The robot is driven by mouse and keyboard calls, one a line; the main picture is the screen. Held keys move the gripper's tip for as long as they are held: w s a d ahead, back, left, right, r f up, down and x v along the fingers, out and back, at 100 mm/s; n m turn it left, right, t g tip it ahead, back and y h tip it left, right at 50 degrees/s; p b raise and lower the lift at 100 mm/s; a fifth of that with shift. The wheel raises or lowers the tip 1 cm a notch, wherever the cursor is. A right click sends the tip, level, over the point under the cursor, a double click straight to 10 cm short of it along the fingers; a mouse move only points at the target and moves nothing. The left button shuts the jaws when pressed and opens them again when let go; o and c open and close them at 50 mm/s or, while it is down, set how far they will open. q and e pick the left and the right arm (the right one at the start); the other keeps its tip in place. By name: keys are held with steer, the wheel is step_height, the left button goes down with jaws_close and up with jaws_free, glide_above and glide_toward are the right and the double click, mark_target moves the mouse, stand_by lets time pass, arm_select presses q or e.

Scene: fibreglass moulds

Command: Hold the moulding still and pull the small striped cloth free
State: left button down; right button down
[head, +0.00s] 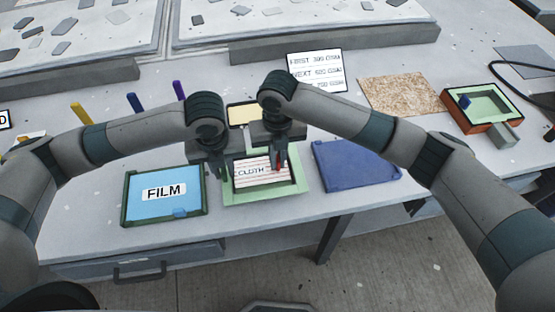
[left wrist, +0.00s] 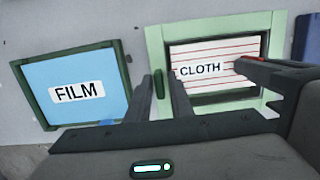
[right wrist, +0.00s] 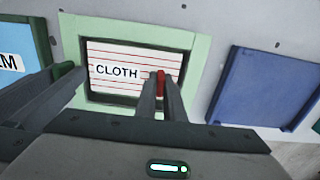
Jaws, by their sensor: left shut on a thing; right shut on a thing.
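The moulding (head: 291,188) is a light green frame at the front middle of the table, with a dark recess. The small striped cloth (head: 252,178), white with red lines and the word CLOTH, lies in that recess and also shows in the right wrist view (right wrist: 112,55). My left gripper (left wrist: 159,88) is shut on a dark green tab at the moulding's left rim. My right gripper (right wrist: 160,88) is shut on a red tab at the cloth's right side. My arms hide the far part of the moulding in the head view.
A blue FILM panel (head: 142,207) in a dark green frame lies left of the moulding. A blue-violet tray (head: 358,165) lies to its right. A sign (head: 316,71), a chipboard sheet (head: 399,95) and an orange-brown box (head: 457,117) are farther back.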

steer(key=shift+r, duration=0.9)
steer(key=shift+r, duration=0.35)
arm_select(q)
steer(key=shift+d, duration=0.1)
arm_select(e)
steer(key=shift+r, duration=0.55)
steer(key=shift+a+r, duration=0.1)
steer(key=shift+r, duration=2.3)
arm_select(q)
steer(key=c, duration=1.5)
jaws_free()
steer(key=shift+d+r, duration=0.1)
steer(key=shift+d, duration=0.05)
arm_select(e)
steer(key=shift+s+a, duration=0.1)
steer(key=shift+s, duration=0.05)
